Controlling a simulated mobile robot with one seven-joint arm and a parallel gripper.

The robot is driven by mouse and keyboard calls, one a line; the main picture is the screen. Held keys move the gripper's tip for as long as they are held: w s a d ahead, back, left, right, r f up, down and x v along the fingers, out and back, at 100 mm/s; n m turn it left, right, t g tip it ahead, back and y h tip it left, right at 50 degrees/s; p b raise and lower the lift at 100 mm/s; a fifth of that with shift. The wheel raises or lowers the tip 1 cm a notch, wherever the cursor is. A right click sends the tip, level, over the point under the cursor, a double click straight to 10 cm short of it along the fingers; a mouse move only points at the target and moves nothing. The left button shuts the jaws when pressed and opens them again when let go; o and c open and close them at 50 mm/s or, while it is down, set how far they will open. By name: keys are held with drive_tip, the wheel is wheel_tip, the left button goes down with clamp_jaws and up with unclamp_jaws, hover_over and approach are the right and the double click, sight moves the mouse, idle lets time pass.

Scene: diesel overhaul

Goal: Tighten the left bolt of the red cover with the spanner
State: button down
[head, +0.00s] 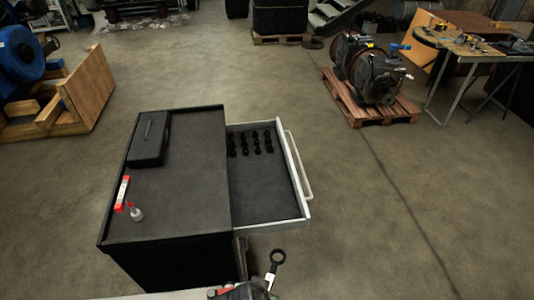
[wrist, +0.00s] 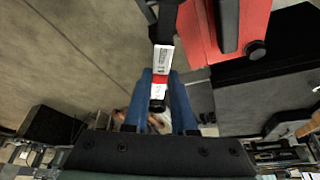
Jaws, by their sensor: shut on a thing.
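The spanner (wrist: 161,60) runs up from between the blue fingers of my gripper (wrist: 166,100) in the wrist view. It is dark with a white label and a red band. My gripper is shut on it. In the head view the spanner's dark ring end (head: 278,257) shows at the bottom edge; the lower part is cut off. The red cover (wrist: 200,38) is at the upper right in the wrist view, just right of the spanner. A dark round bolt-like head (wrist: 256,50) sits at its lower right corner. I cannot see the ring on any bolt.
A black cabinet (head: 190,200) stands ahead with its drawer (head: 270,185) pulled out, holding several dark sockets. A black case (head: 150,138), a red-and-white item (head: 122,192) and a small bottle (head: 136,212) are on top. Engine pallet (head: 385,110) stands right; floor between is clear.

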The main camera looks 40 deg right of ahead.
drive_tip(key=shift+w+a+n+t, duration=0.25)
drive_tip(key=shift+w+n, duration=0.15)
drive_tip(key=shift+n, duration=0.2)
drive_tip(key=shift+w+a+n+t, duration=0.2)
drive_tip(key=shift+w+n, duration=0.2)
drive_tip(key=shift+n, duration=0.2)
drive_tip(key=w+a+n, duration=0.1)
drive_tip(key=w+a+n+t+y, duration=0.1)
drive_tip(key=n, duration=0.1)
drive_tip(key=shift+s, duration=0.1)
drive_tip(key=shift+f+b, duration=0.45)
drive_tip(key=shift+f, duration=0.4)
drive_tip(key=shift+r, duration=0.1)
